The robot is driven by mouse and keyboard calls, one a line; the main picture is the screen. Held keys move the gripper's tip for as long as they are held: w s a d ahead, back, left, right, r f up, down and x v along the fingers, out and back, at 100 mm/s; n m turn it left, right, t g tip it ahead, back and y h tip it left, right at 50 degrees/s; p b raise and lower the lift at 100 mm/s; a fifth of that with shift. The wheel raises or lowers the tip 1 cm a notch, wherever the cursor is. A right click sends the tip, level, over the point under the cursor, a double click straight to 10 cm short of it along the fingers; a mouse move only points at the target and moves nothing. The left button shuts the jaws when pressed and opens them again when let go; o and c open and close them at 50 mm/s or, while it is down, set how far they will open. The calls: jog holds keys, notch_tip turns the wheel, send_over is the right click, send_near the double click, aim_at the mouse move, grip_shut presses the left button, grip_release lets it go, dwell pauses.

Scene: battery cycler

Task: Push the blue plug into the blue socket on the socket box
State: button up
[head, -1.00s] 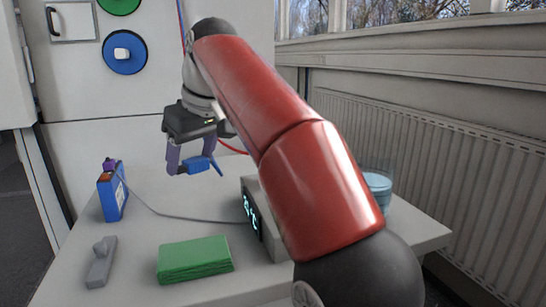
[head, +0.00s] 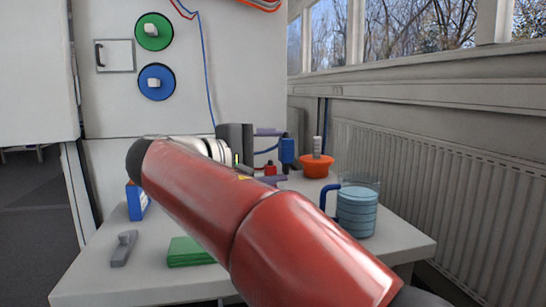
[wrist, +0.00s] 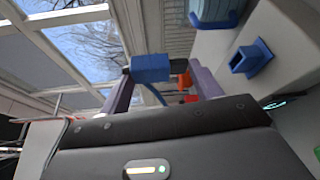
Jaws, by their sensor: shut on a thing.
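My gripper (head: 270,156) is shut on the blue plug (head: 287,150), with its purple fingers on either side. The plug also shows between the fingertips in the wrist view (wrist: 151,68), with a blue lead hanging from it. The plug is up in the air, apart from the socket. The blue socket (wrist: 250,57), a square hollow piece, stands on the pale socket box (wrist: 298,88) to the right of the fingers in the wrist view. In the head view my red arm hides the box and socket.
A clear beaker with blue contents and a blue handle (head: 357,210) stands at the table's right. An orange bowl (head: 316,166) and a small red object (head: 270,169) are behind. A green block (head: 188,250), grey piece (head: 123,248) and blue box (head: 137,201) are at left.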

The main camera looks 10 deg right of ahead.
jog(key=shift+r, duration=0.15)
notch_tip(320, 180, down, 6)
jog(key=b, duration=0.5)
jog(key=shift+r+b, duration=0.1)
jog(key=shift+b, duration=0.3)
jog(key=shift+f, duration=0.25)
dwell(0.4)
jog(key=shift+a+p, duration=0.3)
jog(key=shift+p, duration=0.1)
dwell(0.9)
jog(key=shift+r, duration=0.1)
jog(key=shift+w+a+r+p, duration=0.15)
jog(key=shift+r+p, duration=0.4)
jog(key=shift+p, duration=0.15)
jog(key=shift+r, duration=0.15)
jog(key=shift+s+d+r, duration=0.1)
jog(key=shift+s+d, duration=0.15)
jog(key=shift+d, duration=0.2)
dwell(0.7)
